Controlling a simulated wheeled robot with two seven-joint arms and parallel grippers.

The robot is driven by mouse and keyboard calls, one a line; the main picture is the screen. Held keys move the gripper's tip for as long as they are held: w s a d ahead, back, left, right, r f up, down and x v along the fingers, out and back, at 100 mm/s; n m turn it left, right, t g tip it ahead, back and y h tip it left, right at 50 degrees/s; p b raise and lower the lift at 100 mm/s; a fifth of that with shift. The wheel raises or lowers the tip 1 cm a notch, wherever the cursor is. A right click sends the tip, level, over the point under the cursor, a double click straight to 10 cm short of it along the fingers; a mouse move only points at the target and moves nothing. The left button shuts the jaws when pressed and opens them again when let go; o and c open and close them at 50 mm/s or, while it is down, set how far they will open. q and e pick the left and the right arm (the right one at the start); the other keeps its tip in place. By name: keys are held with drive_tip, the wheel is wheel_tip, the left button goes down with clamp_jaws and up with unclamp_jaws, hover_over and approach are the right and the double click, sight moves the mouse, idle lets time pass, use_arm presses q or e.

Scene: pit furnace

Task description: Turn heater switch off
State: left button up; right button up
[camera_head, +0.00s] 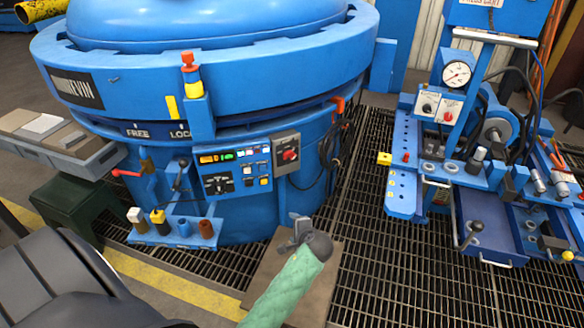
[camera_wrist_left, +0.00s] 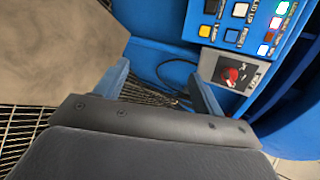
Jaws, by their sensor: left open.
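The heater switch is a red rotary knob on a grey box (camera_head: 287,153), at the right end of the control panel on the blue furnace. The red knob also shows in the left wrist view (camera_wrist_left: 232,74), near the right finger. My left gripper (camera_head: 293,226) is below the switch in the head view, apart from it, at the end of my green-sleeved arm. In the left wrist view my left gripper (camera_wrist_left: 162,78) has its two blue fingers spread with nothing held between them. The knob's exact setting is too small to read surely. My right gripper is not in view.
The control panel (camera_head: 235,170) with lit displays and several buttons is left of the switch. Black cables (camera_head: 335,155) hang to its right. A small shelf (camera_head: 175,235) with several pegs juts out at lower left. A blue workbench (camera_head: 480,215) stands at right, with open grating between.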

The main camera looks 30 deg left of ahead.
use_arm(q)
drive_tip(key=w+a+r+m+t+y+b, duration=0.1)
drive_tip(key=w+a+r+m+y, duration=0.15)
drive_tip(key=w, duration=0.35)
drive_tip(key=w+a+r+m+y+b, duration=0.1)
drive_tip(key=w+a+b, duration=0.15)
drive_tip(key=w, duration=0.35)
drive_tip(key=m+t+y+b, duration=0.1)
drive_tip(key=m+t+y, duration=0.1)
drive_tip(key=m+y, duration=0.1)
approach(291, 160)
drive_tip(key=a, duration=0.2)
drive_tip(key=shift+m+h, duration=0.25)
drive_tip(key=shift+w+d+r+x, duration=0.1)
drive_tip(key=shift+w+x, duration=0.05)
drive_tip(key=shift+x, duration=1.15)
drive_tip(key=shift+w+d+r+x, duration=0.1)
drive_tip(key=shift+x, duration=1.2)
drive_tip(key=shift+w+d+r+x, duration=0.1)
drive_tip(key=shift+w+x, duration=0.05)
drive_tip(key=shift+x, duration=1.15)
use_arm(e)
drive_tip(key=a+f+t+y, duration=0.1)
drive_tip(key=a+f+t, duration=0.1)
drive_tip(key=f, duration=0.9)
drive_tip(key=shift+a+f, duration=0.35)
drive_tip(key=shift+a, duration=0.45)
